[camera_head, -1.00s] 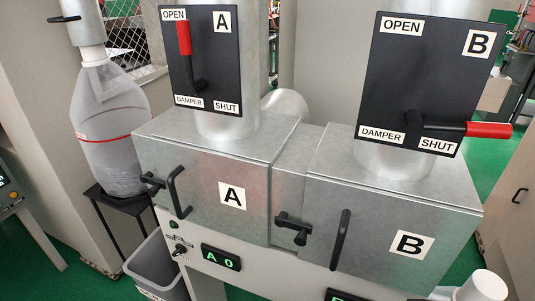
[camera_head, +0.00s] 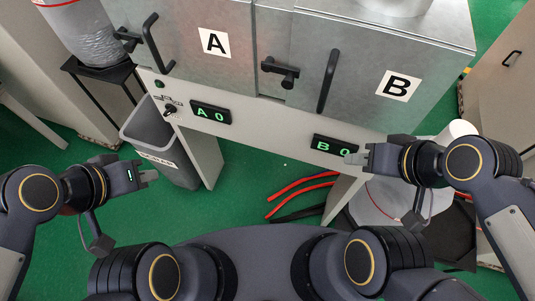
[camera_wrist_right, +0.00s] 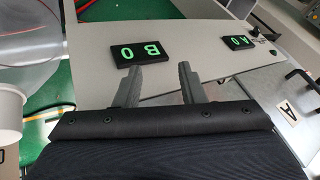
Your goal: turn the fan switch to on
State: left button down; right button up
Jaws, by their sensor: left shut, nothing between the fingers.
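The fan switch (camera_head: 170,110) is a small black toggle on the pale front panel, left of the A display, with a small label beside it too small to read. It shows small near the top right of the right wrist view (camera_wrist_right: 256,32). My left gripper (camera_head: 152,176) is shut and empty, below and left of the switch, in front of the grey bin. My right gripper (camera_head: 356,157) is by the B display, well right of the switch. Its two fingers are apart with nothing between them in the right wrist view (camera_wrist_right: 157,78).
The A display (camera_head: 211,113) and B display (camera_head: 335,147) both read 0. The metal boxes with black handles (camera_head: 328,80) stand above the panel. A grey bin (camera_head: 180,165) stands below the switch. Red hoses (camera_head: 300,185) lie on the green floor (camera_head: 250,205).

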aim_at(171, 109)
jog(key=j+u, duration=0.25)
jog(key=u, duration=0.25)
jog(key=i+j+u, duration=0.2)
jog(key=u, duration=0.3)
jog(key=i+j+u, duration=0.1)
jog(key=u, duration=0.4)
jog(key=i+j, duration=0.05)
jog(key=j, duration=0.05)
